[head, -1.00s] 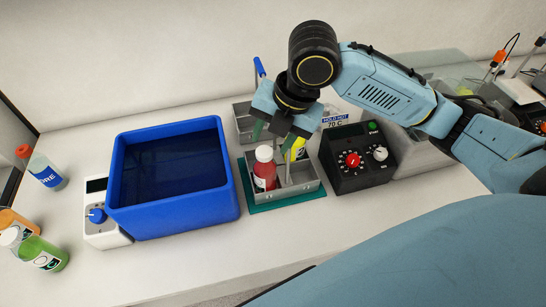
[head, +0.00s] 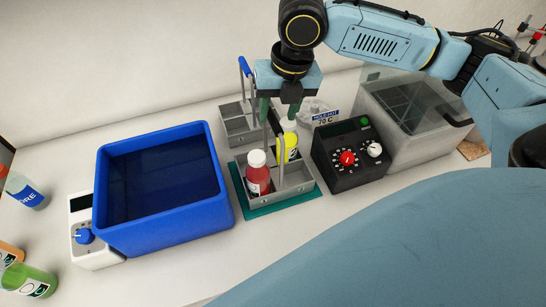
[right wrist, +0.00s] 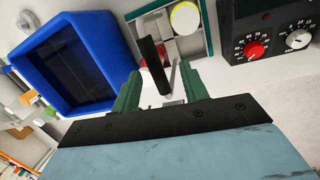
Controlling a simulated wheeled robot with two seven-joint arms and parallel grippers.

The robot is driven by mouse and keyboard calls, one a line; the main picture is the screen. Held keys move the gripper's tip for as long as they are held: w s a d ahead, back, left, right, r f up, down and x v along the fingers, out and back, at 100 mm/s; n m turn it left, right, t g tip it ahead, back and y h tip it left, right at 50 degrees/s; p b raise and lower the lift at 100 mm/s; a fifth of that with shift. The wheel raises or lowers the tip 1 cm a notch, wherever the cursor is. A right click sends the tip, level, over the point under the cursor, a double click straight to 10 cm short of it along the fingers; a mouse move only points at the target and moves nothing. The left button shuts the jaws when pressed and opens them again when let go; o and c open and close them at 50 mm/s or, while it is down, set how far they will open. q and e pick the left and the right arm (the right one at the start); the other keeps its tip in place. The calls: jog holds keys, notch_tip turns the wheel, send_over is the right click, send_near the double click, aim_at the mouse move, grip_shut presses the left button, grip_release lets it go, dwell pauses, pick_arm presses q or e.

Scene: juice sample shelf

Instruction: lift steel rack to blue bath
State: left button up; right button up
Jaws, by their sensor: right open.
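The steel rack (head: 298,190) stands on a teal mat (head: 287,204) and holds a red bottle (head: 257,178) and a yellow bottle (head: 291,146). Its upright handle has a dark grip (head: 274,123). The blue bath (head: 180,236), with dark liquid inside, is left of the rack and also shows in the right wrist view (right wrist: 30,62). My right gripper (head: 279,114) is open above the rack, with its green fingers on either side of the dark grip. In the right wrist view, the grip (right wrist: 151,64) shows near the open fingertips (right wrist: 160,82). My left gripper is out of view.
A second rack with a blue handle (head: 245,68) stands behind. A black control box (head: 349,160) and a clear-lidded bath (head: 418,139) are close on the right. A white control unit (head: 93,245) adjoins the blue bath, with bottles (head: 30,282) at the left edge.

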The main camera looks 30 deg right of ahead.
aim_at(273, 118)
jog(key=shift+w+a+f, duration=0.15)
jog(key=shift+w+f, duration=0.05)
jog(key=shift+f, duration=0.7)
jog(key=shift+w+a+f, duration=0.15)
jog(key=shift+a+f, duration=0.05)
jog(key=shift+f, duration=0.65)
jog(key=shift+w+a+f, duration=0.15)
jog(key=shift+w+f, duration=0.05)
jog(key=shift+f, duration=0.7)
jog(key=shift+c, duration=0.4)
grip_shut()
jog(key=shift+r, duration=0.1)
